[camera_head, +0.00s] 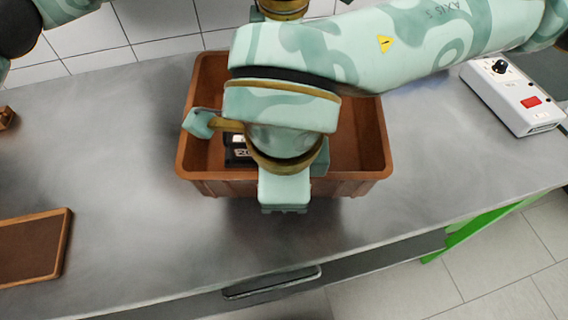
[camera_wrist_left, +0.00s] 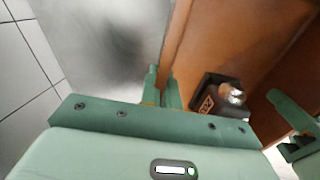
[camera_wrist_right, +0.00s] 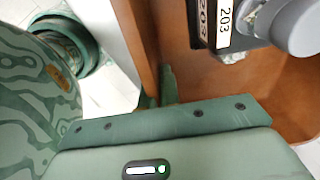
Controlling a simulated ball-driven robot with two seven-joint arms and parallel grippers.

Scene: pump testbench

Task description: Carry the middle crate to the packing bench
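The brown crate (camera_head: 360,186) rests on the grey bench in the head view, upright, with a black part labelled 203 (camera_wrist_left: 225,95) inside it. My right arm crosses above the crate and hides much of its inside. In the left wrist view my left gripper (camera_wrist_left: 161,90) has its fingers close on both sides of a crate wall (camera_wrist_left: 178,40). In the right wrist view my right gripper (camera_wrist_right: 158,90) likewise pinches a crate wall (camera_wrist_right: 138,40), beside the labelled part (camera_wrist_right: 225,25). Both fingertips are hidden or unclear in the head view, so I cannot tell which walls they hold.
A white control box (camera_head: 515,95) with a black knob and red switch stands at the right on the bench (camera_head: 440,165). A brown wooden-rimmed tray (camera_head: 30,250) lies at the left. The bench is clear between tray and crate. A tiled wall stands behind.

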